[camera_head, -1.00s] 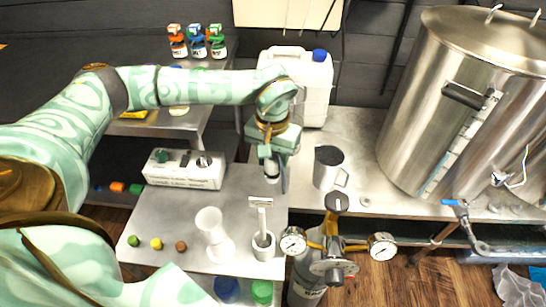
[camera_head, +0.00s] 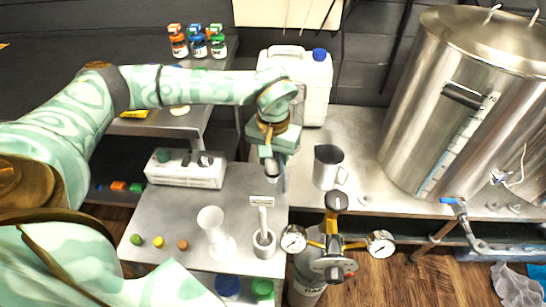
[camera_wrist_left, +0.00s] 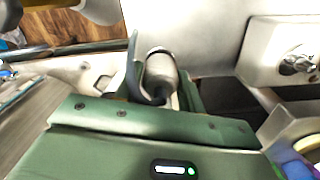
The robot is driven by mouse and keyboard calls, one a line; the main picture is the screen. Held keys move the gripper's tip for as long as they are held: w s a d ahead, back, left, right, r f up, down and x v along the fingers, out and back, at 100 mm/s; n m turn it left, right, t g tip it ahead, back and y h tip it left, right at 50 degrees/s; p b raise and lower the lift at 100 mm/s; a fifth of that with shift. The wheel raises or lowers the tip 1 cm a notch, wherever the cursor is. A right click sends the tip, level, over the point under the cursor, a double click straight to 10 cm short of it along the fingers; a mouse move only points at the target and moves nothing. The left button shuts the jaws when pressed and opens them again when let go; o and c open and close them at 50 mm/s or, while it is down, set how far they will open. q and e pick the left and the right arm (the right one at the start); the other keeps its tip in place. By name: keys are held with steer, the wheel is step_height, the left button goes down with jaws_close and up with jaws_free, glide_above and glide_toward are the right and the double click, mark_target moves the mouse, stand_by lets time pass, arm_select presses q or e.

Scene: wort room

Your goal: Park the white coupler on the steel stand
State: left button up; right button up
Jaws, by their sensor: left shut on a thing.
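My left gripper (camera_head: 273,172) is shut on a pale grey-white cylindrical piece, taken to be the white coupler (camera_wrist_left: 160,72), above the right back part of the steel table. A steel post with a small flat plate on top rises from a round cup, perhaps the steel stand (camera_head: 264,243), at the table's front right. It is apart from my gripper and nearer to me. My right gripper is not in view.
A white box with knobs (camera_head: 186,169) stands left of the gripper. A steel jug (camera_head: 327,167) is close on its right, and a white canister (camera_head: 297,85) is behind. A white waisted vessel (camera_head: 213,225) stands left of the post. A gauge-topped cylinder (camera_head: 332,250) stands right of the table.

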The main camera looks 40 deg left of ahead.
arm_select(q)
steer(key=shift+r+p, duration=0.1)
steer(key=shift+p, duration=0.3)
steer(key=shift+f, duration=0.65)
steer(key=o, duration=0.7)
